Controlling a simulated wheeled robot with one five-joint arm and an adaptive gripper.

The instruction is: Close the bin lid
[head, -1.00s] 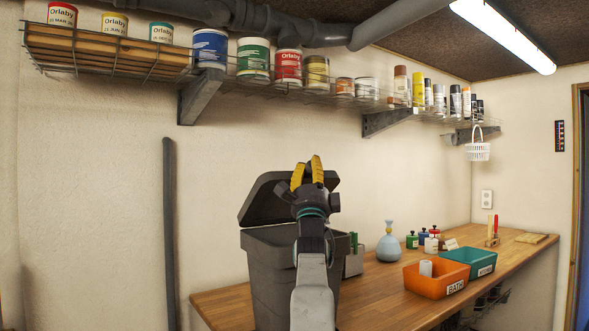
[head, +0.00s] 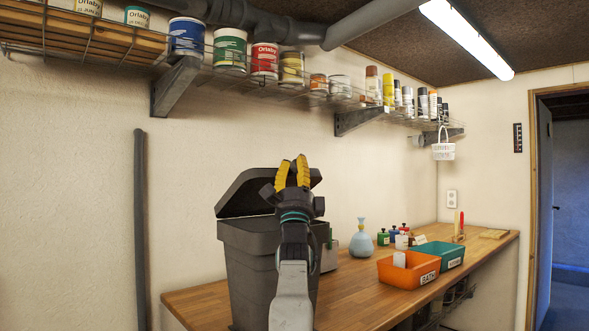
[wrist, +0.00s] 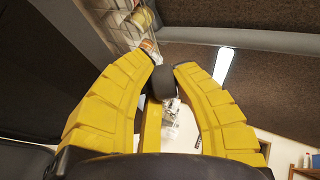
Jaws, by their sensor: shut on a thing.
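The dark grey bin (head: 245,262) stands at the left end of the wooden workbench, close to the wall. Its lid (head: 246,190) is tilted up, with a gap between it and the bin's rim. My gripper (head: 294,158) is in front of the lid's right part, yellow fingers pointing up. In the wrist view my gripper (wrist: 162,72) has its fingertips closed on a small dark block, which appears to be part of the lid. A large dark panel, likely the lid (wrist: 28,70), fills the left of that view. My arm hides part of the bin's front.
The workbench (head: 345,298) holds an orange bin (head: 408,272), a teal bin (head: 440,252), a pale blue bottle (head: 361,242) and small bottles. A wire shelf of paint cans (head: 230,50) hangs above. A grey pipe (head: 140,230) runs up the wall. A doorway (head: 570,200) is at right.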

